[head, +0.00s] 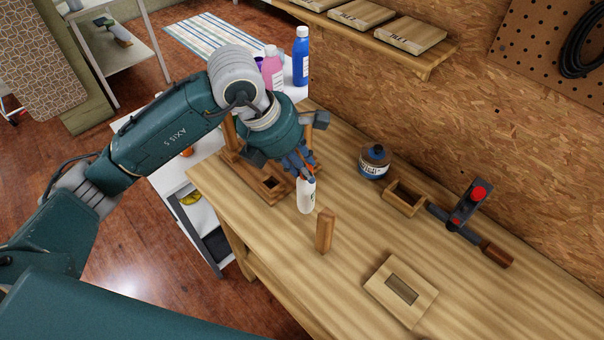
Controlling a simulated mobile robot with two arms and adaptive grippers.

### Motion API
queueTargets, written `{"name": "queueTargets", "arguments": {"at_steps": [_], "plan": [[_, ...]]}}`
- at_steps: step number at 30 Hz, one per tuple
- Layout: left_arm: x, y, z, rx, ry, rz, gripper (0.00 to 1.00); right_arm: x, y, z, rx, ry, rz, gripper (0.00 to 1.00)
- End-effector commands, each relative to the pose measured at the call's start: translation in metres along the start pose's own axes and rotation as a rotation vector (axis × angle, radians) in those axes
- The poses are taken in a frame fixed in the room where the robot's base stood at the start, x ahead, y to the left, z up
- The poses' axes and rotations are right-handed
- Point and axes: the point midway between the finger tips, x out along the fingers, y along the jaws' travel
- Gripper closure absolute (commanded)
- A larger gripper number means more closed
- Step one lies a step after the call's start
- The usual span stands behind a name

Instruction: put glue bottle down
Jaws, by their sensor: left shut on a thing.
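The glue bottle (306,196) is small and white with an orange-brown tip. It is upright over the wooden workbench (455,280), near the bench's left part. My left gripper (303,165) reaches in from the left and is shut on the bottle's upper part from above. The gripper's fingers hide part of the bottle's top. I cannot tell whether the bottle's base touches the bench. My right gripper is not in view.
A wooden post (325,231) stands close in front of the bottle. A wooden stand (250,178) is just left of it. A blue-labelled jar (374,162), an open wooden box (404,198), a clamp-like tool (467,205) and a framed wood block (400,291) are to the right.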

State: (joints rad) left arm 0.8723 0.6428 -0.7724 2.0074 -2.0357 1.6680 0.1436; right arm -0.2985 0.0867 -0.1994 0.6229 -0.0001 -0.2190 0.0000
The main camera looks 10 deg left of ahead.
Motion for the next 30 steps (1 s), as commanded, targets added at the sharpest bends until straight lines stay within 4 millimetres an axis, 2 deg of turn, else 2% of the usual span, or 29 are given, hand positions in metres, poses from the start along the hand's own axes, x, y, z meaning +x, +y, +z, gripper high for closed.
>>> {"name": "queueTargets", "arguments": {"at_steps": [9, 22, 23, 24, 25, 30], "plan": [[0.034, 0.0, -0.015, -0.002, 0.002, -0.001, 1.0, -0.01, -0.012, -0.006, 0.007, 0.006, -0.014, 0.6], [0.041, 0.001, -0.017, 0.0, -0.001, 0.001, 1.0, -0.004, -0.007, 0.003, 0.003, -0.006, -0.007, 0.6], [0.04, 0.0, -0.017, 0.0, 0.0, 0.001, 0.7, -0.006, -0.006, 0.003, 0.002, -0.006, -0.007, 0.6], [0.039, 0.0, -0.017, 0.0, 0.0, 0.0, 0.62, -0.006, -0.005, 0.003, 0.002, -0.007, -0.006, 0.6], [0.039, 0.0, -0.017, 0.0, 0.0, 0.0, 0.57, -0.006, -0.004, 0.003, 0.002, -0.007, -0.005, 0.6], [0.039, 0.0, -0.017, 0.0, 0.0, 0.0, 0.57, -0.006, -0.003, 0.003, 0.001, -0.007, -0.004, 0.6]]}}
